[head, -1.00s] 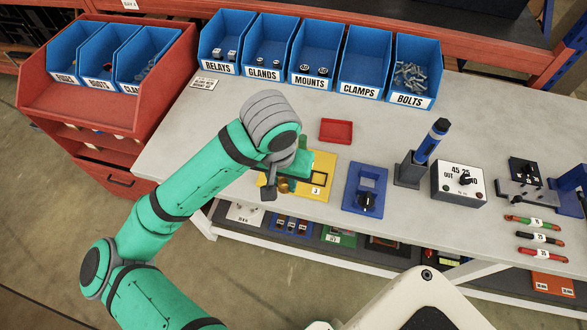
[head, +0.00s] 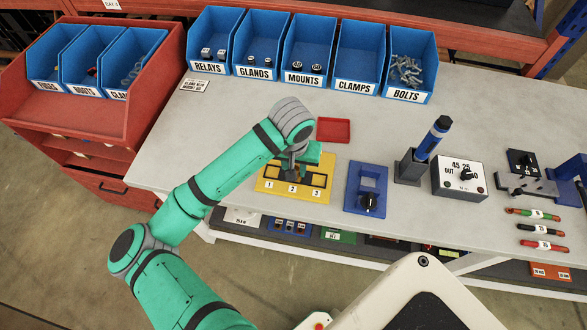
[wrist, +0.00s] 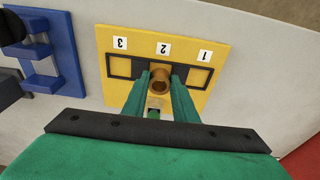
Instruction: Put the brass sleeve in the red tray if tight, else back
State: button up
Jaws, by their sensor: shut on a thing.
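The brass sleeve (wrist: 159,80) is a hollow, brownish-gold cylinder between my fingertips in the wrist view. My gripper (wrist: 158,88) is shut on it. The sleeve is at the middle position, by label 2, of the yellow board (wrist: 218,33) with its black frame; I cannot tell whether it is seated or held just above. In the head view, my gripper (head: 299,172) is over this yellow board (head: 311,195) and mostly hides the sleeve. The red tray (head: 334,130) looks empty and lies on the table behind and right of the board.
A blue fixture with a black knob (head: 367,192) stands right of the board. Further right are a dark stand with a blue tool (head: 428,145) and a white dial box (head: 460,178). Blue labelled bins (head: 308,50) line the back. Bare table lies left of the board.

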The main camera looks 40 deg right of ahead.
jog(key=shift+w+f, duration=0.1)
jog(key=shift+f, duration=0.55)
jog(key=shift+d, duration=0.15)
jog(key=o, duration=1.1)
jog(key=shift+s, duration=0.2)
jog(key=shift+c, duration=0.2)
jog(key=shift+r, duration=0.1)
jog(key=shift+r, duration=0.25)
notch_tip(320, 180, up, 11)
jog(key=s+a, duration=0.1)
jog(key=shift+a+r, duration=0.15)
jog(key=shift+a, duration=0.15)
